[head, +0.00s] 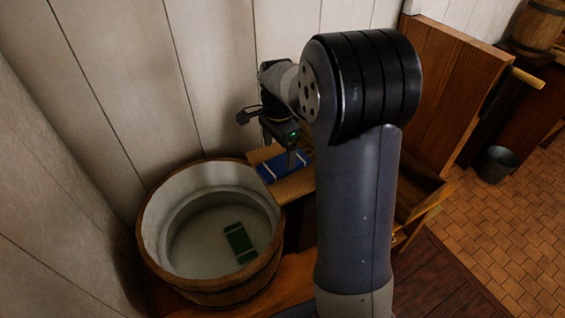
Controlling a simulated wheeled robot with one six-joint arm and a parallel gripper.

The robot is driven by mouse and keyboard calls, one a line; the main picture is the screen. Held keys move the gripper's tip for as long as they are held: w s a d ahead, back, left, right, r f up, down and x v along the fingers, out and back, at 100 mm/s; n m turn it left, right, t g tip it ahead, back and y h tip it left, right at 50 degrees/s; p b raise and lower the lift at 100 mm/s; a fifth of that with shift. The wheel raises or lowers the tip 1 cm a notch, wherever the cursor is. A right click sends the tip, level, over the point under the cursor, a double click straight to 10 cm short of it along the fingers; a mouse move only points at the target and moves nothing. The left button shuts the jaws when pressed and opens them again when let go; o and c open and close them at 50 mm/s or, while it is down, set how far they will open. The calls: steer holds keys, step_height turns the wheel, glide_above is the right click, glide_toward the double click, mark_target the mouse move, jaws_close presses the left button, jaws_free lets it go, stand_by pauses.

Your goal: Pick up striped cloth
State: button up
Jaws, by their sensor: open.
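A blue cloth (268,171) with white stripes lies on a wooden ledge just behind and right of the tub. A green cloth (240,243) with white stripes lies flat on the floor of the round wooden tub (153,217). My gripper (291,163) points down at the blue cloth, with its fingers over or against it; I cannot tell whether they touch it. It is open. My gripper hides part of the blue cloth, and my arm hides what lies to the right of it.
White plank walls rise close behind and left of the tub. A tall wooden panel (450,85) stands right of my arm. A metal bucket (496,165) and a barrel (537,25) are at the far right. The tiled floor (510,225) at right is clear.

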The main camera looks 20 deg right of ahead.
mark_target(275, 167)
steer(key=shift+w+a+f+p, duration=0.1)
steer(key=shift+a+f+p, duration=0.1)
steer(key=shift+f, duration=0.75)
steer(key=shift+a+f+p, duration=0.1)
steer(key=shift+f+p, duration=0.15)
steer(key=shift+f, duration=0.65)
steer(key=shift+w+a+f+p, duration=0.1)
steer(key=shift+a+f+p, duration=0.1)
steer(key=shift+f, duration=0.75)
steer(key=c, duration=1.2)
steer(key=shift+o, duration=0.2)
steer(key=shift+r, duration=0.1)
